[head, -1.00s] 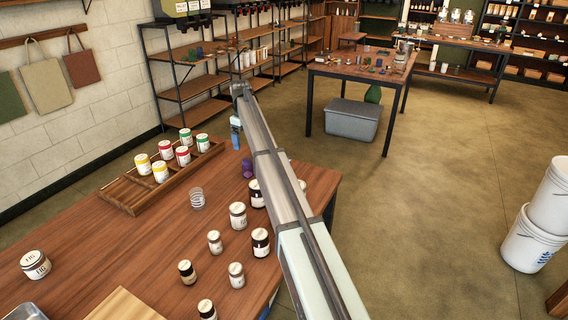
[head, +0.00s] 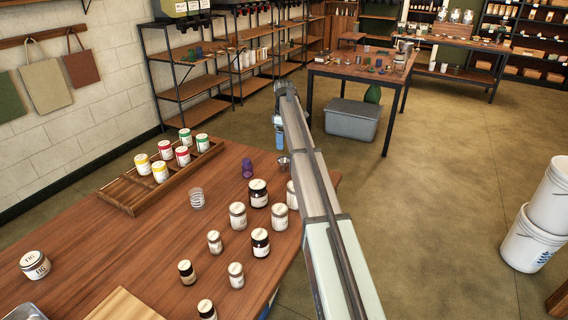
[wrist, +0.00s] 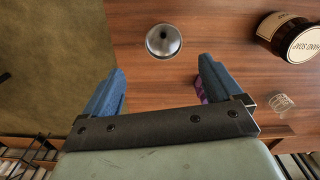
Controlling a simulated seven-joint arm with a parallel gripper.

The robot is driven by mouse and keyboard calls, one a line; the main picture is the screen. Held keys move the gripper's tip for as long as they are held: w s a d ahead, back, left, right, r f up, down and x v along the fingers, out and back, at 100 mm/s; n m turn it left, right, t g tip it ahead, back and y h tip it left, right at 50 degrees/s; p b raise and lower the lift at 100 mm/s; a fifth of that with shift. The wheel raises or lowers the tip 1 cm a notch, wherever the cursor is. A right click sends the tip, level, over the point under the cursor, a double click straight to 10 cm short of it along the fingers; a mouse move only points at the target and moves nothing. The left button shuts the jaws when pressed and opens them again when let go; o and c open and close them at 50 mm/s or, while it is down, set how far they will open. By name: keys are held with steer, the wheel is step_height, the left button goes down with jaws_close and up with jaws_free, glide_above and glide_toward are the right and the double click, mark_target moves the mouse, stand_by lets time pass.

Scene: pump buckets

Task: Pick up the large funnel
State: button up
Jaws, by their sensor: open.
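A metal funnel (head: 283,163) stands near the far right edge of the wooden table, just below my gripper in the head view. In the wrist view the round silver funnel (wrist: 163,40) is seen from above, a little beyond the gap between the fingertips and roughly centred on it. My gripper (wrist: 162,67) has blue fingers spread apart with nothing between them. In the head view my gripper (head: 279,134) hangs above the table's far edge.
A small purple object (head: 247,168) stands left of the funnel; in the wrist view the right finger mostly hides it. A dark jar (head: 258,193) and several other jars stand nearer. A clear ribbed cup (head: 197,198) and a wooden rack (head: 130,195) of paint jars are further left.

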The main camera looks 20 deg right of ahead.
glide_above(284, 167)
steer(key=w, duration=0.2)
steer(key=f, duration=0.8)
steer(key=shift+s+d, duration=0.15)
steer(key=shift+d, duration=0.1)
steer(key=shift+s+a+f, duration=0.1)
steer(key=shift+s+f, duration=0.05)
steer(key=shift+f, duration=1.2)
steer(key=shift+s+f, duration=0.15)
steer(key=shift+f, duration=1.15)
steer(key=shift+c, duration=0.2)
steer(key=c, duration=1.1)
